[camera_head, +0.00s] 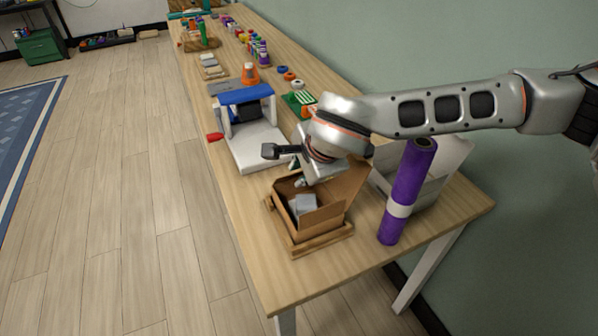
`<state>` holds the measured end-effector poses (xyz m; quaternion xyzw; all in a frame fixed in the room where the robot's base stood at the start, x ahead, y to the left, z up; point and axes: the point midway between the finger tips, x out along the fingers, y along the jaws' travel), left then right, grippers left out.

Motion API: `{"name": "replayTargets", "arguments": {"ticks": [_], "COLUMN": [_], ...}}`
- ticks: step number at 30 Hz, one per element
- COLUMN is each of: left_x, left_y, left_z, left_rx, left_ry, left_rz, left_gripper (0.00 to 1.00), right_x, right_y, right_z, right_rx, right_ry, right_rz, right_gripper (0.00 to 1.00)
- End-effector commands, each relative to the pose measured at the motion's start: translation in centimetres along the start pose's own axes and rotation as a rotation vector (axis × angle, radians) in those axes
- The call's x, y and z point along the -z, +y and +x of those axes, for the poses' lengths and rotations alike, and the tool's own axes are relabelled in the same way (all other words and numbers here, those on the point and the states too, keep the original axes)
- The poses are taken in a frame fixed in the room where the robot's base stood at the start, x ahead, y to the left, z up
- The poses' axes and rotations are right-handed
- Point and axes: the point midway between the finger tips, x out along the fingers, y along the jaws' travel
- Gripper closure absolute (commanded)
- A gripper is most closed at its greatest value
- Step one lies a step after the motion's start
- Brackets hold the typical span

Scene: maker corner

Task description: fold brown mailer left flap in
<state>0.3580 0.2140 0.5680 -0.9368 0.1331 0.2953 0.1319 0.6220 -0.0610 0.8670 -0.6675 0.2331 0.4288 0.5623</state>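The brown mailer (323,219) is an open cardboard box near the front end of the workbench. It sits on a low wooden tray (320,242). A light grey item (302,204) lies inside it. A large cardboard flap (349,184) stands up at its back right. A narrow edge, perhaps the left flap, shows along the left side; its angle is hard to tell. My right gripper (299,181) is just above the back of the mailer, pointing down. Its fingers are small and partly hidden by the wrist, so contact and opening cannot be told. My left gripper is out of view.
A purple roll (409,190) with a white band stands upright to the right, before a pale bin (446,168). A blue and white machine (256,148) with a red knob stands behind the mailer. An orange cone (250,74) and several small items lie farther back. The front bench corner is clear.

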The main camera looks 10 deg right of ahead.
Motion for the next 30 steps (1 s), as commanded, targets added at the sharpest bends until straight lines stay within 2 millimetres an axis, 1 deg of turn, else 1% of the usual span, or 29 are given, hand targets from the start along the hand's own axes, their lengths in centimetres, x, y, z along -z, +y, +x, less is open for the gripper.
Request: {"name": "replayTargets", "arguments": {"ticks": [8,9,11,20,26,30], "left_x": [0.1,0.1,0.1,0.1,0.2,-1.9], "left_y": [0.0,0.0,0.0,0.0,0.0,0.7], "left_z": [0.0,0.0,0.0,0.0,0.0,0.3], "left_rx": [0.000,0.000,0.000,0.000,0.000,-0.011], "left_ry": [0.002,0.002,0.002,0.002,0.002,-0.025], "left_rz": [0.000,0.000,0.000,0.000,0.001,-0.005], "left_gripper": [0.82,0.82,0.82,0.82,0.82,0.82], "right_x": [0.0,0.0,0.0,0.0,0.1,-0.1], "right_y": [-0.1,0.0,0.0,0.1,0.5,0.8], "right_z": [0.2,0.2,0.2,0.2,0.3,0.7], "right_rx": [0.001,0.001,0.001,0.009,0.082,0.151], "right_ry": [0.000,0.000,0.000,0.001,0.004,0.002], "right_rz": [-0.001,0.000,0.000,0.000,-0.002,-0.004], "right_gripper": [0.82,0.84,1.00,1.00,1.00,1.00]}}
